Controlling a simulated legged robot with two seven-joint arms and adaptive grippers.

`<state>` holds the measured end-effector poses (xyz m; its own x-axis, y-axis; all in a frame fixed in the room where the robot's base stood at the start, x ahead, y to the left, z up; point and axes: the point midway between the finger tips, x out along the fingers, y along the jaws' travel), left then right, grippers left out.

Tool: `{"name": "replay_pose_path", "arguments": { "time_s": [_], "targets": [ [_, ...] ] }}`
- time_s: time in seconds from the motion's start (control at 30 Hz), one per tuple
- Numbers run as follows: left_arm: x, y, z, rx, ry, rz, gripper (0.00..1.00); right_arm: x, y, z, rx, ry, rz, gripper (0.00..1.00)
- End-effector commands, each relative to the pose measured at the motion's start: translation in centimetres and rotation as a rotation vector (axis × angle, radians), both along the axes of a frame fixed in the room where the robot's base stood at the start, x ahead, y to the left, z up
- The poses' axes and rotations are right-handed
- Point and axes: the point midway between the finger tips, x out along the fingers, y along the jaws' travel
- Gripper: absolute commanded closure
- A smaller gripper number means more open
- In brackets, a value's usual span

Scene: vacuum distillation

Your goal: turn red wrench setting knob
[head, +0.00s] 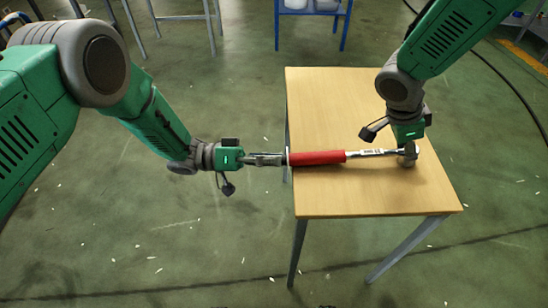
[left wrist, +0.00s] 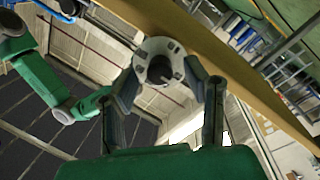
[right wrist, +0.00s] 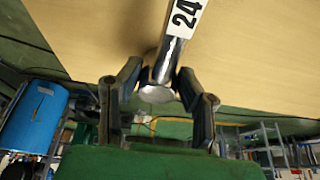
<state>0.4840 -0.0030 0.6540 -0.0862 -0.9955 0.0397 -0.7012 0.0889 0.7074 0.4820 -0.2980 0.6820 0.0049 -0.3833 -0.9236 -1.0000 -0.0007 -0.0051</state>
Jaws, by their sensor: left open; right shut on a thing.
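A torque wrench with a red handle (head: 317,158) and a metal shaft (head: 365,153) lies across the wooden table, its handle end at the left edge. My left gripper (head: 279,159) points right at that end, just off the table edge. In the left wrist view the round grey end knob (left wrist: 151,56) with a dark centre sits between its open fingers; contact is unclear. My right gripper (head: 408,148) points down and is shut on the wrench's head end. The right wrist view shows the metal head (right wrist: 167,62) between the fingers and a "24" label above.
The wooden table (head: 350,195) is otherwise bare, with free top in front of and behind the wrench. Its metal legs stand on a green floor (head: 180,250). A blue-framed rack (head: 311,12) stands at the back.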

Motion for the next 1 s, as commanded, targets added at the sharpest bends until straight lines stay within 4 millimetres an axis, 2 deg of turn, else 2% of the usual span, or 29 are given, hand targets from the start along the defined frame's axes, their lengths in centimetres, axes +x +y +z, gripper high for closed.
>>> {"name": "replay_pose_path", "arguments": {
  "time_s": [0.03, 0.17, 0.4, 0.6, 0.77, 1.0],
  "targets": [
    [0.1, 0.5, -0.1, 0.001, 0.0, 0.001, 0.58, -0.6, 0.4, -0.7, 0.01, 0.013, 0.001, 1.0],
    [0.3, 2.4, -0.2, 0.001, 0.0, 0.004, 0.58, -0.6, 0.4, -0.7, 0.01, 0.013, 0.001, 1.0],
    [0.7, 7.6, -0.4, 0.001, 0.0, 0.004, 0.58, -0.6, 0.4, -0.7, 0.01, 0.013, 0.001, 1.0],
    [1.0, 10.7, -0.6, 0.0, -0.001, 0.001, 0.58, -0.6, 0.4, -0.7, 0.01, 0.014, 0.0, 1.0],
    [1.0, 11.7, -0.6, 0.0, 0.0, 0.001, 0.58, -0.6, 0.4, -0.7, 0.009, 0.014, 0.0, 1.0],
    [1.0, 11.8, -0.6, -0.001, 0.0, 0.001, 0.58, -0.6, 0.4, -0.7, 0.009, 0.014, 0.0, 1.0]
  ]
}}
